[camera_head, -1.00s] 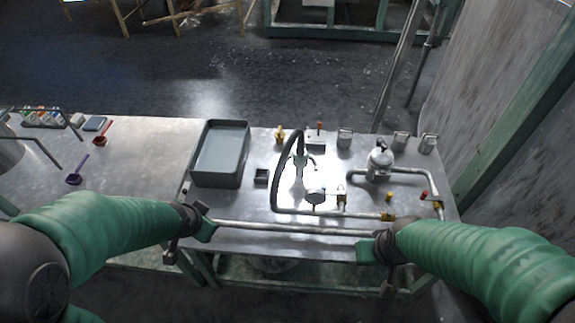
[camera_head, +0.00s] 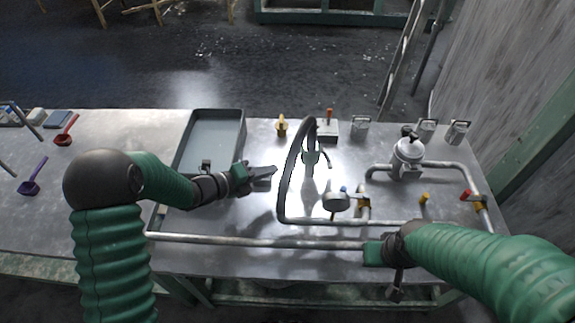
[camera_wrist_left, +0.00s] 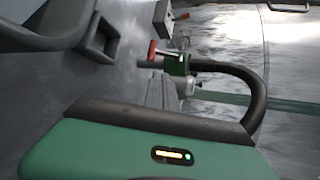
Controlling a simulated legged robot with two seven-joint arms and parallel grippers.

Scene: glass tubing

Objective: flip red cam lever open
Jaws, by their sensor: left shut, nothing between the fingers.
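A short red lever (camera_wrist_left: 152,50) shows in the left wrist view beside a green fitting (camera_wrist_left: 176,63) at the end of a black hose (camera_wrist_left: 245,80). The lever is too small to make out there. My left gripper (camera_head: 268,171) is shut and empty, left of the hose and pointing toward it, apart from the lever. My right gripper (camera_head: 376,252) is at the table's front edge; its fingers are not clear.
A grey tray (camera_head: 240,150) stands behind and left of my left gripper. A pipe (camera_head: 270,241) runs along the table front. A metal pot (camera_head: 408,153) and pipework stand at right, with another red handle (camera_head: 466,196). A dark round piece (camera_head: 336,203) is near the hose.

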